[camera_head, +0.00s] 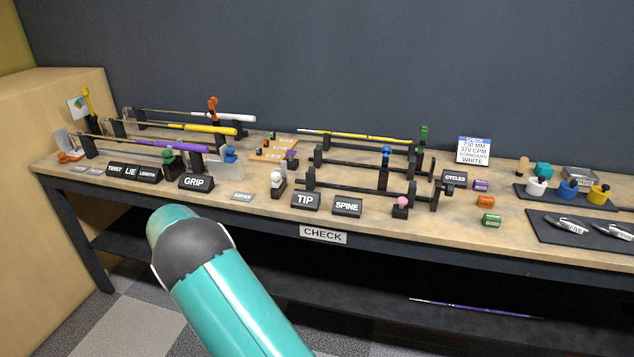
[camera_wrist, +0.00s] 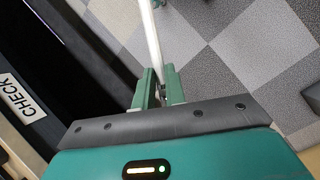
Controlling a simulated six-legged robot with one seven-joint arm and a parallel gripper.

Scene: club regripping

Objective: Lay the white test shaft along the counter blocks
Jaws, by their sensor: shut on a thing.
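In the wrist view, a thin white shaft (camera_wrist: 151,35) stands between the green fingers of my gripper (camera_wrist: 160,74), which is shut on it. The shaft runs up out of the top of the picture, over the checkered floor; its far end is out of view. In the camera_head view my arm is in front of the counter, and neither my gripper nor the held shaft shows. On the counter (camera_head: 250,211), dark support blocks with rails stand behind the TIP and SPINE signs. The front rail (camera_head: 375,198) and the one behind it are bare.
A yellow club (camera_head: 355,136) lies on the rear middle supports. White, yellow and purple clubs (camera_head: 165,146) lie on the left supports. Pink (camera_head: 401,202) and white knobs stand near the front edge. Cups and dark trays (camera_head: 545,228) are right. A purple shaft (camera_head: 470,308) lies on the lower shelf.

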